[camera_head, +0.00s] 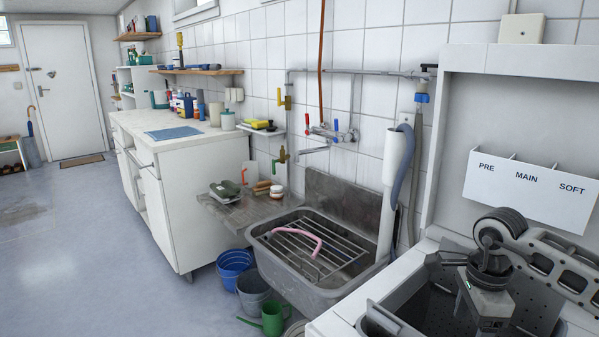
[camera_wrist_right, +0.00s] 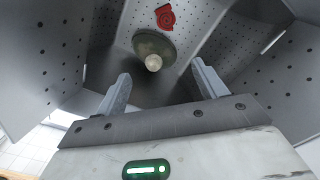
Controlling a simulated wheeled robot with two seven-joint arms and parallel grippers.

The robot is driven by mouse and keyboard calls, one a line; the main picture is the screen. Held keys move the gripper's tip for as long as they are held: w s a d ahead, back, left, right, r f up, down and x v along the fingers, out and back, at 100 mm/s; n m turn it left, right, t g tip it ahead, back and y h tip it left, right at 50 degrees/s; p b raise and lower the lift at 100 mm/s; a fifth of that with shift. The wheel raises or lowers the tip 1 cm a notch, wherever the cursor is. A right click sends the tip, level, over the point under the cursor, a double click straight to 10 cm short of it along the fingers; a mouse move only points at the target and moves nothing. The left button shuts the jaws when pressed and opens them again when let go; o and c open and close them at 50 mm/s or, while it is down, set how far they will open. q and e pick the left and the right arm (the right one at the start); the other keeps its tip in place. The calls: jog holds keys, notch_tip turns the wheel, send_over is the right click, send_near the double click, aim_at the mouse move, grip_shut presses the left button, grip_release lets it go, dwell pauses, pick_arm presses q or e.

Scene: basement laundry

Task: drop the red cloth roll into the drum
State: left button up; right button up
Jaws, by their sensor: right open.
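The red cloth roll (camera_wrist_right: 165,16) lies inside the perforated metal drum (camera_wrist_right: 222,38), near the top of the right wrist view, its spiral end showing. It is apart from my right gripper (camera_wrist_right: 160,76), whose two fingers are spread with nothing between them. In the head view my right arm reaches down into the drum (camera_head: 520,312) of the top-loading washer at the lower right. The cloth roll is hidden there. My left gripper is not in view.
A dark round disc with a pale knob (camera_wrist_right: 153,62) lies beyond my right fingers in the drum. The washer's raised lid (camera_head: 500,110) stands behind my arm. A metal sink (camera_head: 290,265) with a rack and pink hose is left of the washer. Buckets (camera_head: 235,268) stand below.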

notch_tip(320, 180, up, 16)
jog(key=shift+f, duration=0.25)
